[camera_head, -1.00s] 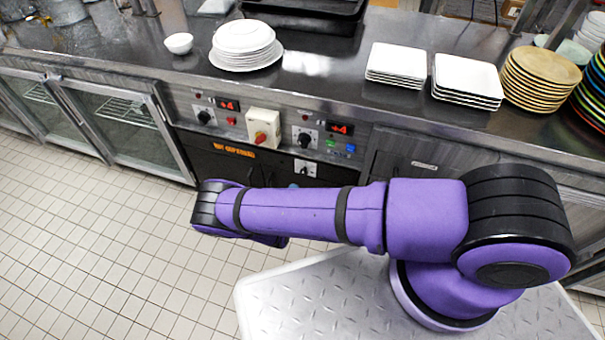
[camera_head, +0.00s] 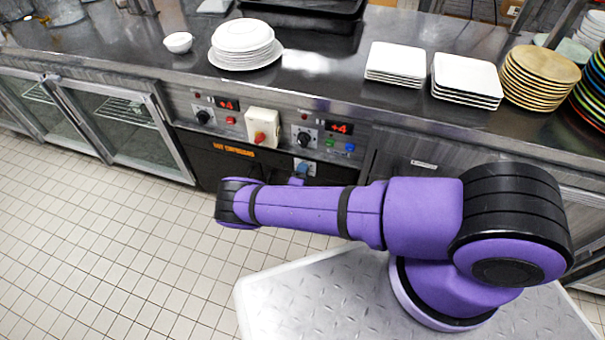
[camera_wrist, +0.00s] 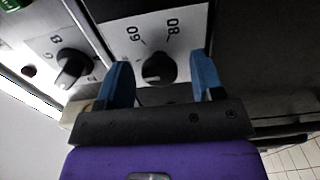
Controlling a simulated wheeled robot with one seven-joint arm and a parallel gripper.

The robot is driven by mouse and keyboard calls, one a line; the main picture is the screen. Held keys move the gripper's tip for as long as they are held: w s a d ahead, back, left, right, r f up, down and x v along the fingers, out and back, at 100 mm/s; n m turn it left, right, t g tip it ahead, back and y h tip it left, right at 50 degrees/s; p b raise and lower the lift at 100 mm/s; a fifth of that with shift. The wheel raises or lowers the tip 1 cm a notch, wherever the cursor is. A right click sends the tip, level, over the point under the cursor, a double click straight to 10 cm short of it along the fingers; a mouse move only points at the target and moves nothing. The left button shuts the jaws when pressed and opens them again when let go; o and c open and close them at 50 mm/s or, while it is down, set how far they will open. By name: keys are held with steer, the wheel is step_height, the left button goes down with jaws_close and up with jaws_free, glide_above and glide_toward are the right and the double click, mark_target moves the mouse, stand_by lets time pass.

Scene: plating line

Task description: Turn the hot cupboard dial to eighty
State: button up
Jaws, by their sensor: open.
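The hot cupboard dial (camera_wrist: 158,71) is a round black knob on a white plate (camera_wrist: 140,33) with printed marks, 60 and 80 among them, upside down in the wrist view. My gripper (camera_wrist: 161,63) is open, with one blue finger on each side of the knob. I cannot tell whether either finger touches it. The knob's exact setting is hard to read. In the head view the white dial plate (camera_head: 312,165) shows low on the panel, partly hidden by my blue finger (camera_head: 302,170). The orange hot cupboard label (camera_head: 233,149) is to its left.
Another black knob (camera_wrist: 71,65) is beside the dial in the wrist view. Above in the head view are a red-knobbed switch box (camera_head: 262,125), a black knob (camera_head: 304,138) and red displays (camera_head: 339,128). Plates (camera_head: 243,42) stand on the counter.

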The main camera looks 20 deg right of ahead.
steer(key=shift+c, duration=0.4)
steer(key=c, duration=0.8)
steer(key=shift+c, duration=0.2)
steer(key=shift+m, duration=11.9)
steer(key=shift+f, duration=0.1)
